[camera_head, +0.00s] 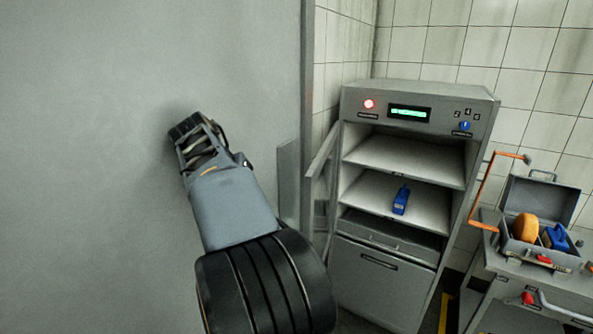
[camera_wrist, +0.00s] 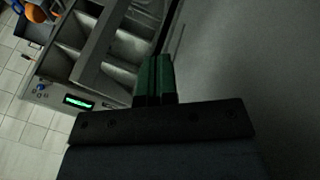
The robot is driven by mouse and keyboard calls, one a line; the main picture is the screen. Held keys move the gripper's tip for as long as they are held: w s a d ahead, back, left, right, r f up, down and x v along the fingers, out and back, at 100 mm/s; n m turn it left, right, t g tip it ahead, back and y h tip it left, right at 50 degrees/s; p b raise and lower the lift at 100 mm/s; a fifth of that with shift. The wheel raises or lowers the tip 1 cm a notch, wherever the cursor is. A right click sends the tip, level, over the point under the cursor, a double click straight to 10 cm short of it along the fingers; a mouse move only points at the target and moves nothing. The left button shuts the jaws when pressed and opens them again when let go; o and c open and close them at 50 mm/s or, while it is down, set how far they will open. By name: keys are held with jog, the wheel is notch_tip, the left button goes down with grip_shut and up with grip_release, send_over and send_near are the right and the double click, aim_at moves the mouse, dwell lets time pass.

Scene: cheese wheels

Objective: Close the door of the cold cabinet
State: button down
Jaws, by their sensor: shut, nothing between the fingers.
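The cold cabinet (camera_head: 415,97) stands right of centre in the head view, its front open on two pale shelves. Its door (camera_head: 321,166) shows as a narrow grey panel at the left side of the opening, swung outward and seen nearly edge-on. In the wrist view the cabinet (camera_wrist: 48,92) is at upper left, with the door (camera_wrist: 97,45) slanting beside the shelves. My gripper (camera_head: 184,128) is left of the door, apart from it, in front of a large grey surface. Its fingers (camera_wrist: 154,80) are together and empty.
The large grey surface (camera_head: 90,120) fills the left side, close to my gripper. A blue object (camera_head: 401,200) lies on the lower shelf. At right, a grey open box (camera_head: 522,248) holds an orange round thing (camera_head: 525,227); an orange bent bar (camera_head: 485,190) stands beside it.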

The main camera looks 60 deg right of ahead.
jog(key=s+d+r+m+g+p, duration=0.2)
jog(key=s+d+r+m+g, duration=0.15)
jog(key=d+r, duration=0.3)
jog(key=s+d+f+m, duration=0.1)
jog(key=s+d+f, duration=0.3)
jog(key=d+f, duration=0.2)
jog(key=shift+f+t, duration=0.35)
jog(key=shift+f, duration=0.6)
jog(key=shift+a, duration=0.15)
